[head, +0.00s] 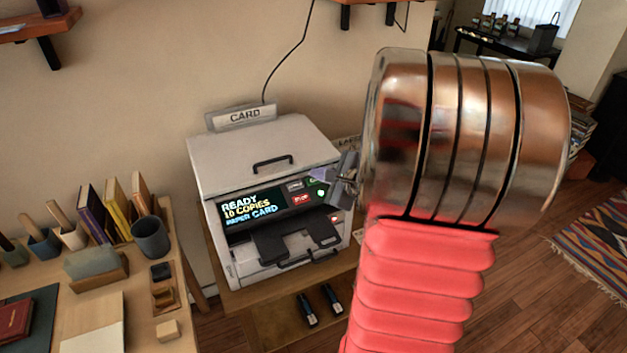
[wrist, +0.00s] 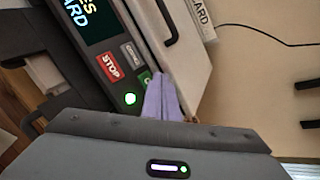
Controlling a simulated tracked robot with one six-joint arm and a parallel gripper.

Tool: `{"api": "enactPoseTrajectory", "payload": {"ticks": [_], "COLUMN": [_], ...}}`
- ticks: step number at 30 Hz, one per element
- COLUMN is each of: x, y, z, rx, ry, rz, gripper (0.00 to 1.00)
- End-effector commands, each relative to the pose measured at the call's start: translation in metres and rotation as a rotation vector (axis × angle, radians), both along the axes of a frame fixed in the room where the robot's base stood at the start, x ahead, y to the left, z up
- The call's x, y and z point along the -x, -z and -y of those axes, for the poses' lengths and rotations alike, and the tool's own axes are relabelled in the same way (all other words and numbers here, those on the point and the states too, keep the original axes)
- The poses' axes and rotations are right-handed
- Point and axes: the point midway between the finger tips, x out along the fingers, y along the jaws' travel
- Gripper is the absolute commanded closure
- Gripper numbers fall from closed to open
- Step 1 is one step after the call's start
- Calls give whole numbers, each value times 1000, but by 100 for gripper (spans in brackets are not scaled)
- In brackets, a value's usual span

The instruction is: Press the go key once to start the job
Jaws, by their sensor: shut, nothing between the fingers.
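The white copier (head: 262,160) stands on a low wooden stand, its display reading READY, 10 COPIES, PAPER CARD. The green go key (head: 312,181) is on the right of its panel. In the wrist view the go key (wrist: 147,76) is mostly covered by my lavender fingertips. The red STOP key (wrist: 110,66) and a grey key (wrist: 132,54) sit beside it. A round green light (wrist: 130,99) glows near the go key. My gripper (head: 320,174) is shut and empty, its fingertips (wrist: 164,98) over the go key's edge. I cannot tell whether they touch it.
A card sign (head: 244,116) stands on top of the copier, behind its lid handle. The output tray (head: 290,245) juts out below the panel. A desk (head: 140,285) with books and cups is at left. Open wooden floor (head: 520,270) lies at right.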

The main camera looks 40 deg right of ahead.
Motion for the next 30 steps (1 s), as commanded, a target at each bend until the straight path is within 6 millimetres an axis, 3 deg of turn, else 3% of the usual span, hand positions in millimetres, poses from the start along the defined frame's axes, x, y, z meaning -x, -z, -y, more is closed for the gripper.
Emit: {"api": "enactPoseTrajectory", "payload": {"ticks": [30], "x": [-2], "y": [9], "z": [0], "rx": [-1], "ry": [-1], "rz": [0], "gripper": [100]}}
